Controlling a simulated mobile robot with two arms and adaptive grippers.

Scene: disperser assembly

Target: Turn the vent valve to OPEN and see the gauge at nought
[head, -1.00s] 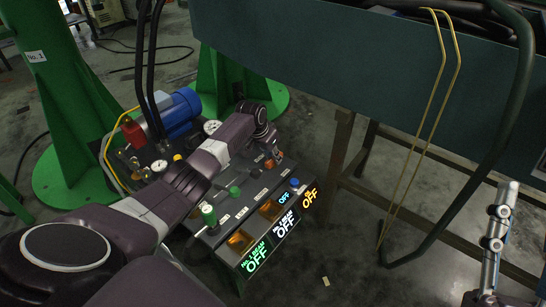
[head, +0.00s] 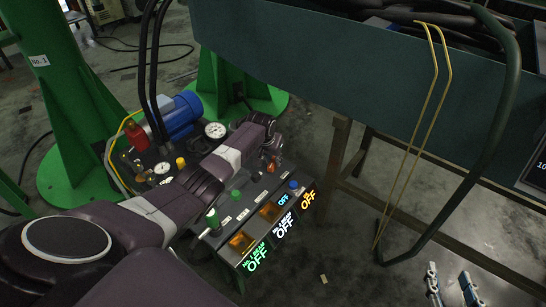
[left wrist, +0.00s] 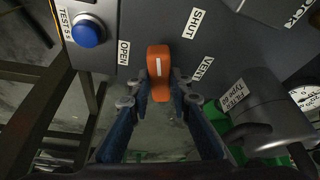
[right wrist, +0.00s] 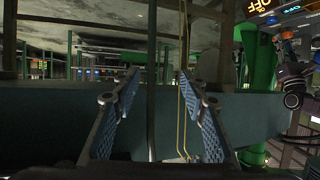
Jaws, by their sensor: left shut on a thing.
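The orange vent valve handle (left wrist: 160,58) has a white line along it and sits between the OPEN label (left wrist: 123,53) on its left and the SHUT label (left wrist: 194,22) at its upper right. The line points at neither label squarely. My left gripper (left wrist: 164,90) is shut on this handle; in the head view my arm (head: 225,160) reaches over the panel to it. A white-faced gauge (head: 215,130) stands behind the panel, too small to read. A gauge (left wrist: 306,98) is cut off in the left wrist view. My right gripper (head: 452,285) is open and empty.
A blue button (left wrist: 88,31) is left of OPEN. The control panel (head: 225,250) has lit OFF signs. A blue motor (head: 180,115) and a second gauge (head: 162,168) stand behind. A dark green bin (head: 300,60) and yellow rods (head: 410,140) are right.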

